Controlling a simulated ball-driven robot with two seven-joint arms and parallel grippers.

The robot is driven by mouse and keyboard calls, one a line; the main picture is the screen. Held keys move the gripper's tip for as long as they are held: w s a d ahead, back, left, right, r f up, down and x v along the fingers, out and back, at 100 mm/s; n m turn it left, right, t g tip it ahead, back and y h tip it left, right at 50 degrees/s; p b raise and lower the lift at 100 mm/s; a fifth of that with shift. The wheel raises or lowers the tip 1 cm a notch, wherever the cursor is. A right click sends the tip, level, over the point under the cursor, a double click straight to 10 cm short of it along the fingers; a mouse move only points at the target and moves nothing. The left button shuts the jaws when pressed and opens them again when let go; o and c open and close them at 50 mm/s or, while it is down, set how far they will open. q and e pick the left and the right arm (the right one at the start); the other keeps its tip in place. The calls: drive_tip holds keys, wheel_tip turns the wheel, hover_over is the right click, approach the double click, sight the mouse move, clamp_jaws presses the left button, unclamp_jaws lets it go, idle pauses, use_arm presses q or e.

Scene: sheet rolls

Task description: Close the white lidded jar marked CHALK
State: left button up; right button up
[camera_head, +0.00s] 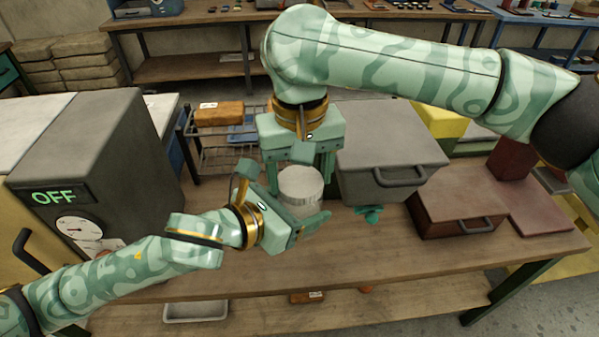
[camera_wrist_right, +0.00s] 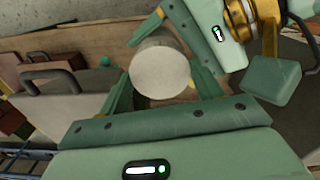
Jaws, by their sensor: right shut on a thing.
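The white lidded jar (camera_head: 301,190) is at the middle of the workbench, largely enclosed by my two grippers. Its pale round lid (camera_wrist_right: 160,68) shows from above in the right wrist view. My right gripper (camera_head: 298,172) points down from above, shut on the lid, with a finger on either side. My left gripper (camera_head: 308,208) comes in from the left, lower down, with one finger in front of the jar. Its other finger is not clear, so its grip is uncertain. The CHALK marking and the seam between lid and jar are hidden.
A grey box with a handle (camera_head: 392,160) stands right of the jar, with a small teal item (camera_head: 368,213) before it. A brown handled box (camera_head: 455,208) is farther right. A grey machine reading OFF (camera_head: 110,150) stands left. The front bench strip (camera_head: 390,258) is clear.

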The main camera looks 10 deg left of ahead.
drive_tip(key=shift+r, duration=0.35)
idle(0.9)
drive_tip(key=shift+s+f, duration=0.1)
drive_tip(key=shift+f, duration=0.9)
idle(0.7)
drive_tip(key=shift+r, duration=0.45)
drive_tip(key=shift+r, duration=0.5)
idle(0.7)
drive_tip(key=shift+f, duration=0.95)
idle(0.5)
drive_tip(key=o, duration=0.6)
drive_tip(key=shift+o, duration=0.2)
